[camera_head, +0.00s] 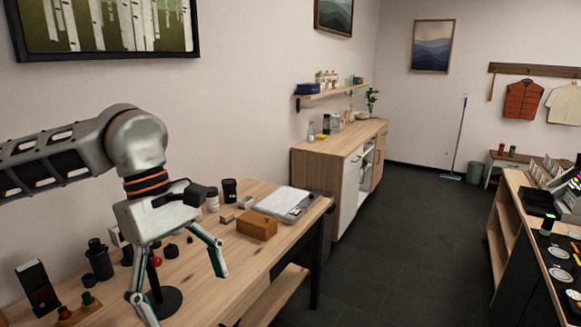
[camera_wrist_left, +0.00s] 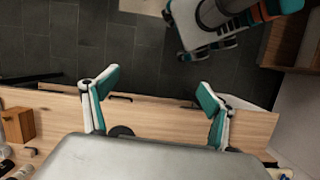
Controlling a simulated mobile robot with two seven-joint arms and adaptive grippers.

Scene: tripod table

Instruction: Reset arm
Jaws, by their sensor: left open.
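My left gripper (camera_head: 182,285) hangs over the near part of the wooden table (camera_head: 212,292), fingers spread and pointing down. In the left wrist view its two teal-padded fingers (camera_wrist_left: 157,88) are wide apart with nothing between them. In the head view a black round stand base (camera_head: 166,301) shows behind and between the fingers. A red ball (camera_head: 156,261) is just behind the gripper. Another white and grey arm part of mine with an orange ring (camera_wrist_left: 205,28) shows at the top of the left wrist view; its finger state is unclear.
A wooden box (camera_head: 257,226), a grey-white flat device (camera_head: 285,204) and a black cup (camera_head: 229,190) stand on the table. A black canister (camera_head: 99,260) and a dark upright device (camera_head: 37,288) stand at left. The dark floor (camera_head: 405,245) beyond the table is open.

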